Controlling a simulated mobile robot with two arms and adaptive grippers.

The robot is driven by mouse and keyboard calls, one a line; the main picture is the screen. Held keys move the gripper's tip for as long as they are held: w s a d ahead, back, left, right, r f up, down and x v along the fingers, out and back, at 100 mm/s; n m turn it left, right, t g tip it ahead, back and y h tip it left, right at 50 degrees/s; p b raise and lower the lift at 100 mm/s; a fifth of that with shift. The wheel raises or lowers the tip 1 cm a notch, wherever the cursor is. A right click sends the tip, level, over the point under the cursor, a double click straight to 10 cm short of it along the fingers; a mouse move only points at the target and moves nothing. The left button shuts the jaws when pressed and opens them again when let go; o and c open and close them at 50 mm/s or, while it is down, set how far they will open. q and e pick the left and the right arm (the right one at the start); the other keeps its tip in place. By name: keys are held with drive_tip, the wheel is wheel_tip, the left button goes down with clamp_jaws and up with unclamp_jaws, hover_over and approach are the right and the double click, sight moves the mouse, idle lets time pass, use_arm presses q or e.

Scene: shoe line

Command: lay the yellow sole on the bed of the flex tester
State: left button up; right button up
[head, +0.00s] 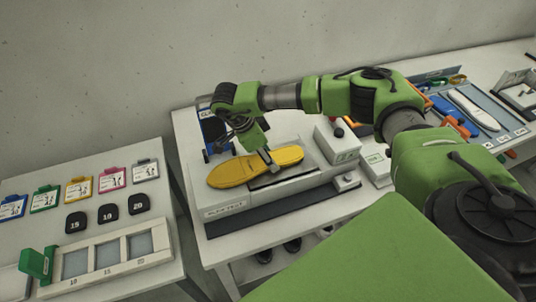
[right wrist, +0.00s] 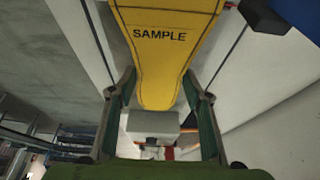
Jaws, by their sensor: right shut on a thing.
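The yellow sole (head: 232,173) lies lengthwise over the bed of the flex tester (head: 300,184), a grey-white machine on the table. My right gripper (head: 268,160) reaches down from above and is shut on the sole near its middle. In the right wrist view the sole (right wrist: 165,60) shows the word SAMPLE, and the fingers of the gripper (right wrist: 160,108) stand at its two sides. I cannot tell whether the sole touches the bed or hangs just above it. My left gripper is not in view.
A white block (head: 337,143) with a red-topped knob stands at the tester's right end. A blue-framed item (head: 213,133) stands behind its left end. A left table holds coloured cards, black number tags (head: 108,212) and a tray (head: 110,256).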

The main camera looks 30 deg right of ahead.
drive_tip(key=o, duration=1.4)
drive_tip(key=shift+c, duration=0.2)
drive_tip(key=v, duration=1.2)
